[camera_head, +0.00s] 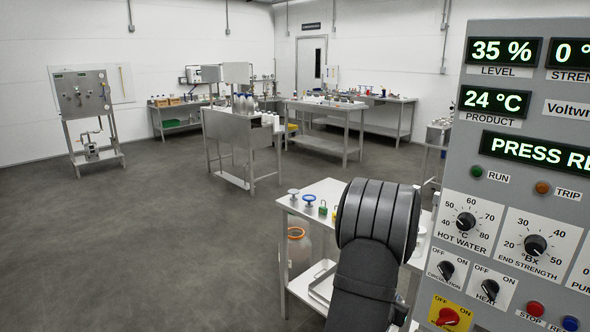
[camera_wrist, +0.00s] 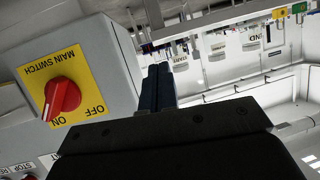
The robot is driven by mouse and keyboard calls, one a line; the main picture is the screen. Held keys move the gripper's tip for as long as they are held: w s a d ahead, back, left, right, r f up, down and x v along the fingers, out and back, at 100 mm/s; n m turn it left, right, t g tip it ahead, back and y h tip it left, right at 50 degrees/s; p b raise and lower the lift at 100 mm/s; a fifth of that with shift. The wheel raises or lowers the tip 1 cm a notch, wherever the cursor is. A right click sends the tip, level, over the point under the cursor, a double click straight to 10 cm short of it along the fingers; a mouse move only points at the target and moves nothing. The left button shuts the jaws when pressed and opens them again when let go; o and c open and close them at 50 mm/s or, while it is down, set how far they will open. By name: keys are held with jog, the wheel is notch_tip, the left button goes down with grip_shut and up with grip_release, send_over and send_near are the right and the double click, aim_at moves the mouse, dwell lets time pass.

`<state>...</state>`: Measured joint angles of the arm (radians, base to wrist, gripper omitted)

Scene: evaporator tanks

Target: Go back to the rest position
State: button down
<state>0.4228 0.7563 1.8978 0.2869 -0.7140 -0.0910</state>
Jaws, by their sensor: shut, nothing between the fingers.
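My gripper (camera_wrist: 158,88) shows in the wrist view, its dark fingers together and empty. They extend beside the corner of a grey control box. In the wrist view the box face carries a yellow MAIN SWITCH plate (camera_wrist: 88,63) with a red knob (camera_wrist: 62,97), to the left of the fingers and apart from them. The same red knob (camera_head: 448,317) shows at the bottom of the control panel (camera_head: 453,190) in the head view. My black arm stands in front of the panel's left side there; it hides the gripper.
The panel reads 35 % level and 24 °C product, with dials and lamps. A small steel table (camera_head: 320,192) with valve handles and a jar (camera_head: 298,250) below stands behind my arm. Other benches (camera_head: 240,125) are farther back. The floor at left is clear.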

jog(key=shift+s+d+r+n+t+h, duration=0.2)
jog(key=shift+s+d+t+h, duration=0.1)
jog(key=shift+d+t, duration=0.15)
jog(key=shift+s+d+r+n+t+h, duration=0.1)
jog(key=shift+s+d+n+t+h, duration=0.2)
jog(key=shift+d, duration=0.2)
